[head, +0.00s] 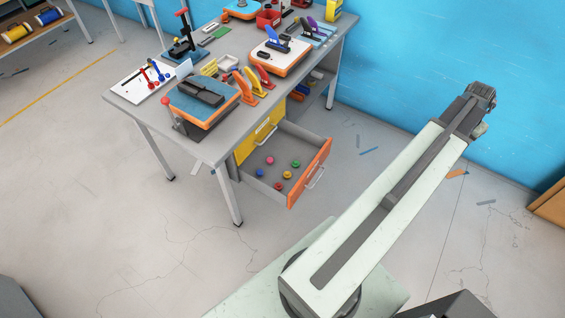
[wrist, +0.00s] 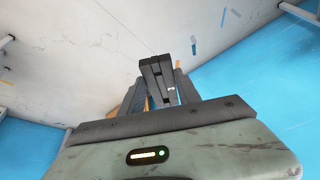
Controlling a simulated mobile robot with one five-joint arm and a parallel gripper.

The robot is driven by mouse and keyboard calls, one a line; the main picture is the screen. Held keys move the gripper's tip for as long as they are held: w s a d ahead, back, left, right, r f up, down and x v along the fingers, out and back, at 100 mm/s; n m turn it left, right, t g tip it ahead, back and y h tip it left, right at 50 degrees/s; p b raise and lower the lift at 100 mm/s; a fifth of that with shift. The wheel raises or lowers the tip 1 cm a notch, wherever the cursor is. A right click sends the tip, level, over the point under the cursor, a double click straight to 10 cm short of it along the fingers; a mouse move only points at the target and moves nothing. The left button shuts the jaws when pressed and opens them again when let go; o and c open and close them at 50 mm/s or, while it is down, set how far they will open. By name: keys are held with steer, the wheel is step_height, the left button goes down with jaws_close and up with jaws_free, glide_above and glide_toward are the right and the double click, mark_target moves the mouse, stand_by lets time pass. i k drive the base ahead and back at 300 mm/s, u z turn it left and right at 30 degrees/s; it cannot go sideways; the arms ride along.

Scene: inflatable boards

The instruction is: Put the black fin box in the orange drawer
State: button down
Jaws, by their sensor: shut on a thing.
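My gripper (wrist: 160,98) is shut on a black block-like thing, the black fin box (wrist: 157,70), which sticks out beyond the fingers in the wrist view. In the head view my gripper (head: 481,96) is at the upper right, out over the floor near the blue wall, and the box is hard to tell from the dark fingers. The orange drawer (head: 311,174) is pulled open under the workbench, left of my arm. Several small coloured round pieces lie on its grey floor. My gripper is well apart from the drawer.
The grey workbench (head: 122,93) is crowded with boards, coloured fins and tools. A yellow drawer front (head: 258,139) is beside the open drawer. A blue wall (head: 420,60) runs behind. Bare floor lies between drawer and gripper, with scattered scraps. A brown box (head: 549,208) is at the right edge.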

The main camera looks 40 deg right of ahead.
mark_target(295, 151)
steer(key=z, duration=0.05)
steer(key=i, duration=1)
steer(key=u, duration=0.05)
